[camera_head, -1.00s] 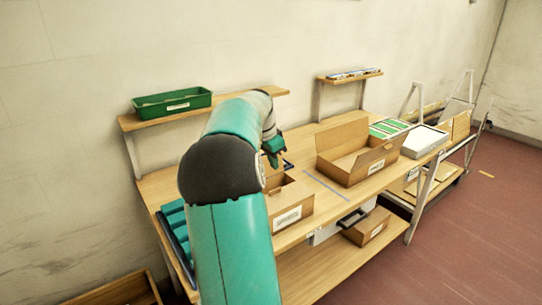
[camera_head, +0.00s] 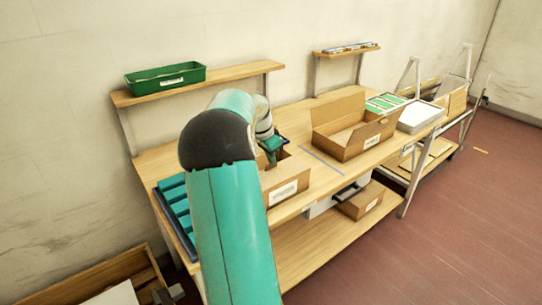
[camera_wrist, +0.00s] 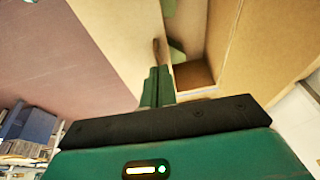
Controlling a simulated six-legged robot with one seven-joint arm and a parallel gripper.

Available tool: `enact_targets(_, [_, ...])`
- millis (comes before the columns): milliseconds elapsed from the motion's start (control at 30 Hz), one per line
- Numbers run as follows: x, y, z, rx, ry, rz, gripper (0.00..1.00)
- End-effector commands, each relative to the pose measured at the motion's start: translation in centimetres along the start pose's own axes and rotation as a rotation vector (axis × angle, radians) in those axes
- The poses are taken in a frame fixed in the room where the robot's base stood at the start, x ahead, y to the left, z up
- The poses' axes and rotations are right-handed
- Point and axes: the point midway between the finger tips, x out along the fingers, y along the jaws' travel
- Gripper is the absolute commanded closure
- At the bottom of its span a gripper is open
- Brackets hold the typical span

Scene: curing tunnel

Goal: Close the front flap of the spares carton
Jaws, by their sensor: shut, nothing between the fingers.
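A small cardboard carton (camera_head: 285,190) with a white label on its front stands near the front edge of the bench, partly hidden behind my arm. My gripper (camera_head: 271,156) is right at its open top in the head view. In the wrist view my gripper (camera_wrist: 157,86) has its green fingers together and empty, close to tan cardboard (camera_wrist: 222,40). I cannot tell whether the fingers touch it. The position of the small carton's front flap is unclear. A larger open carton (camera_head: 352,147) stands to the right, its back panel upright. No readable label shows which is the spares carton.
The wooden bench (camera_head: 316,172) has a bare strip between the cartons. A blue tray (camera_head: 177,211) lies at the left end. A green bin (camera_head: 165,79) sits on the upper shelf. A white tray (camera_head: 418,116) is at the right, and another carton (camera_head: 361,201) is below.

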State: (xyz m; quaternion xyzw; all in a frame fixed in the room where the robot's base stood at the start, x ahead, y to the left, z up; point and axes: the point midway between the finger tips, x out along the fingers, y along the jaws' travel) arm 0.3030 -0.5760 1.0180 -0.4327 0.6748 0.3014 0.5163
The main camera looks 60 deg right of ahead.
Motion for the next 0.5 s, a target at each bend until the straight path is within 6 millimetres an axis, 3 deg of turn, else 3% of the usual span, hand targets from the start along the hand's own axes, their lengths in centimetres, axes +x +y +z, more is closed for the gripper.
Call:
enact_targets(133, [1.4, -0.6, 0.5, -0.002, 0.000, 0.002, 1.00])
enact_targets(500, [1.8, -0.5, 0.8, -0.003, -0.007, 0.008, 1.00])
